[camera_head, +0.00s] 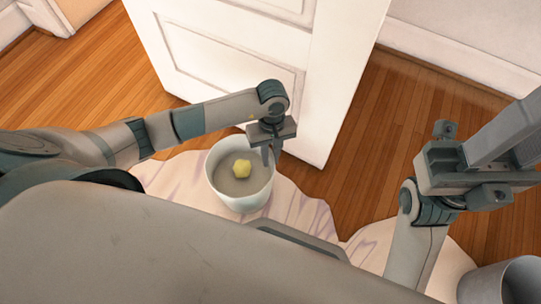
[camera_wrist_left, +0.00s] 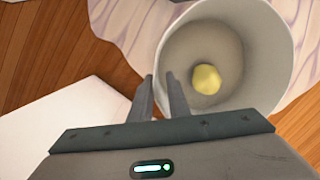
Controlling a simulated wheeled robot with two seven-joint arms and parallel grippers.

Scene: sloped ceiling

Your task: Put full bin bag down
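A pale open-topped container (camera_head: 241,198) with a yellow lump (camera_head: 242,168) inside shows in the middle of the head view. No loose bag shape shows; I cannot tell if this container is the bin bag. My left gripper (camera_head: 270,156) points down at its right rim. In the left wrist view, its two fingers (camera_wrist_left: 163,90) are close together, one on each side of the container wall (camera_wrist_left: 255,90), and look shut on it. I cannot tell if the container's base touches the floor. My right arm is at the right; its fingers do not show clearly.
A pale, wavy-edged rug (camera_head: 308,215) lies under the container on the wooden floor (camera_head: 400,120). A white panelled door (camera_head: 320,90) stands close behind the left gripper. A grey cylindrical bin (camera_head: 480,288) is at the lower right corner. Floor is clear right of the door.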

